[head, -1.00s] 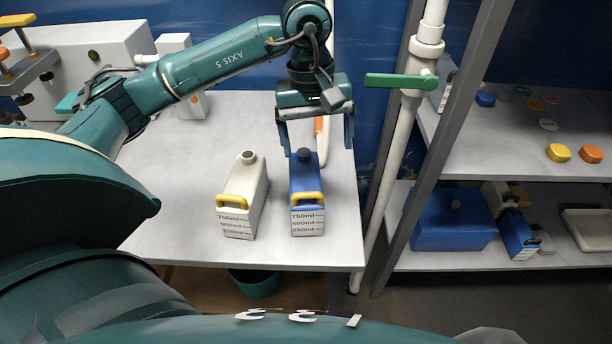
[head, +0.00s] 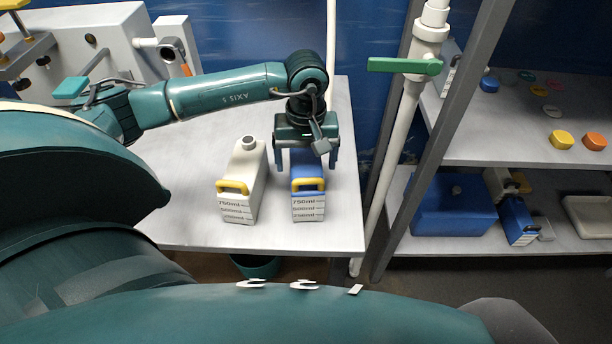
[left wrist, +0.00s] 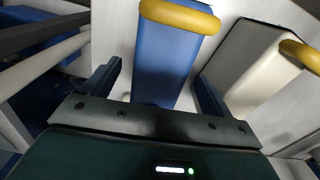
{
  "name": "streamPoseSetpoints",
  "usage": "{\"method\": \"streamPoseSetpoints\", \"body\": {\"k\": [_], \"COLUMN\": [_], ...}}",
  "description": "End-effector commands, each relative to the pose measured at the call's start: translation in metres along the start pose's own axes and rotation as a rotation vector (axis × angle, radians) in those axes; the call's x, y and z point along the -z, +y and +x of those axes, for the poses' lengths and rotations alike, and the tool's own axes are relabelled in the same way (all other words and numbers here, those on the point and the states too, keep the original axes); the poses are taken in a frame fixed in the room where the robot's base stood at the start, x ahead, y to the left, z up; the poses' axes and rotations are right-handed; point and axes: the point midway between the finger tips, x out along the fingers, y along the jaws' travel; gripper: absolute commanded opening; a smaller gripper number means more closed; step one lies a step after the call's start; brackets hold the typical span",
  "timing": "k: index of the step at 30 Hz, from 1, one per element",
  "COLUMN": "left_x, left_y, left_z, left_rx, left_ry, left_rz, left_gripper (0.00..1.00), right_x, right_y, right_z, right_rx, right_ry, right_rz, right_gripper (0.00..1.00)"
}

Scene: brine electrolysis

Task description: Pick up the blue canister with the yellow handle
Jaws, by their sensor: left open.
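The blue canister (head: 308,206) with the yellow handle (head: 308,184) stands upright on the grey table, with volume marks on its front face. My left gripper (head: 306,162) is open and low over the canister's rear part, and it hides the canister's neck. In the left wrist view the blue canister (left wrist: 165,60) lies between the two open fingers (left wrist: 160,88), with its yellow handle (left wrist: 180,16) beyond them. I cannot tell whether the fingers touch it. My right gripper is not in view.
A white canister (head: 240,200) with a yellow handle stands close on the left; it also shows in the left wrist view (left wrist: 250,65). A white pipe with a green valve handle (head: 404,66) and a shelf rack (head: 500,158) stand on the right. The table (head: 185,225) is clear in front.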

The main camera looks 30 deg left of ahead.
Motion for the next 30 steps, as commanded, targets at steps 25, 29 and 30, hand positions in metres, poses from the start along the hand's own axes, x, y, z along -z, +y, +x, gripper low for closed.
{"method": "streamPoseSetpoints", "body": {"k": [25,29,30], "left_x": [0.0005,0.0005,0.0005], "left_y": [0.0000,0.0000,0.0000], "left_z": [0.0129,0.0128,0.0128], "left_rx": [-0.001,-0.001,-0.001], "left_ry": [0.001,0.001,0.001], "left_rz": [0.000,0.000,0.000], "left_gripper": [0.47,0.36,0.33], "right_x": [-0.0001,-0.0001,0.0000], "right_y": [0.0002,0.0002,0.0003], "right_z": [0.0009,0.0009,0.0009], "right_rx": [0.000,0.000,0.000], "right_ry": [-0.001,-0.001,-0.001], "right_rz": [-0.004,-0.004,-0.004], "right_gripper": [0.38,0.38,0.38]}}
